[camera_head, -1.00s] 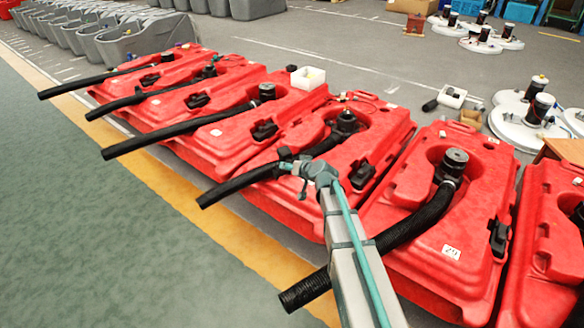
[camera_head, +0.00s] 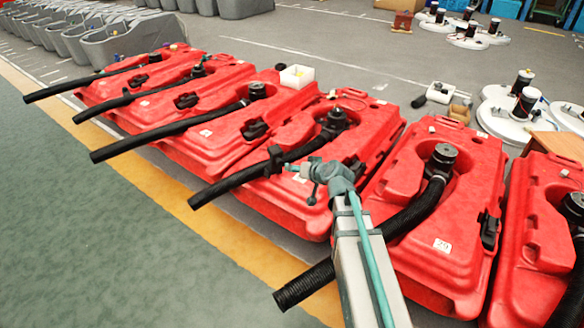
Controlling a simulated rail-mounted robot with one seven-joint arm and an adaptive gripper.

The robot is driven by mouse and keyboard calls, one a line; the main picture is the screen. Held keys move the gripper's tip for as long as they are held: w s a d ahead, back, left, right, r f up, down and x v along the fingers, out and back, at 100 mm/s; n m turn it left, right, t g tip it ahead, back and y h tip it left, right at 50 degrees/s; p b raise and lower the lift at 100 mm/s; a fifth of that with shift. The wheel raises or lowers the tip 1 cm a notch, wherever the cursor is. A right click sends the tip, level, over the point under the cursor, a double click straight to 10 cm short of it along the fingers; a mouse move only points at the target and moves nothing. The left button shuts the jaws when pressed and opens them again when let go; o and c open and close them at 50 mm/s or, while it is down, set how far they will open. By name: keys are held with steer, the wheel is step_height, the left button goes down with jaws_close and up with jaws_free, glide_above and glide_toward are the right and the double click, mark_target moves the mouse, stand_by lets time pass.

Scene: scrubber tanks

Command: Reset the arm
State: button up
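My arm reaches up from the bottom of the head view, and my gripper (camera_head: 275,161) is its small dark end. My gripper appears over the black hose (camera_head: 232,183) of the fourth red tank (camera_head: 290,203) from the left. I cannot tell whether it touches the hose or is above it. The fingers are too small and dark to show whether they are open or shut, or whether anything is between them.
Several red tanks with black hoses stand in a row, including a tank labelled with a number (camera_head: 442,246) right of my arm. A white box (camera_head: 296,77) rests among them. Grey tubs (camera_head: 135,45) and white round parts (camera_head: 510,112) are behind. The green floor (camera_head: 90,220) in front is clear.

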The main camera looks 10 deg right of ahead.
steer(key=shift+s+d+r, duration=0.15)
steer(key=shift+s, duration=0.1)
steer(key=shift+r, duration=0.15)
